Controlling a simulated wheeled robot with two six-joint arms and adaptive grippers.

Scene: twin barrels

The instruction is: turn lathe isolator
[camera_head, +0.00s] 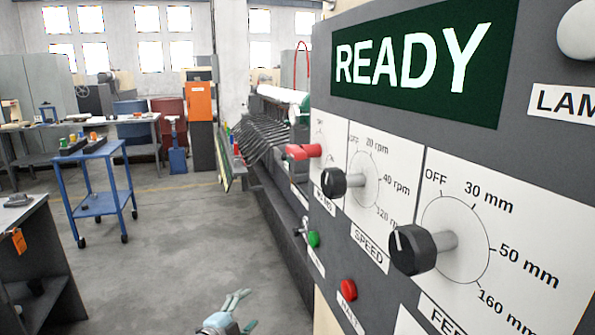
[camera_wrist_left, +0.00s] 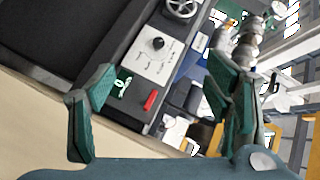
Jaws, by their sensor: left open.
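The lathe's grey control panel (camera_head: 400,165) fills the right of the head view. A red handle (camera_head: 303,151) sticks out at its far left end, by a white plate mostly hidden behind the black speed knob (camera_head: 333,182); it looks like the isolator, but I cannot read its label or setting clearly. My left gripper (camera_head: 248,308) is low at the bottom of the head view, open and empty, well apart from the handle. In the left wrist view its open fingers (camera_wrist_left: 165,75) frame a dark panel with a black knob (camera_wrist_left: 157,44) and a red part (camera_wrist_left: 150,100) beyond. My right gripper is not in view.
The feed knob (camera_head: 413,250), a green button (camera_head: 313,239) and a red button (camera_head: 348,289) stand out from the panel. The screen (camera_head: 415,65) reads READY. A blue trolley (camera_head: 98,205) stands at left. The floor between is clear.

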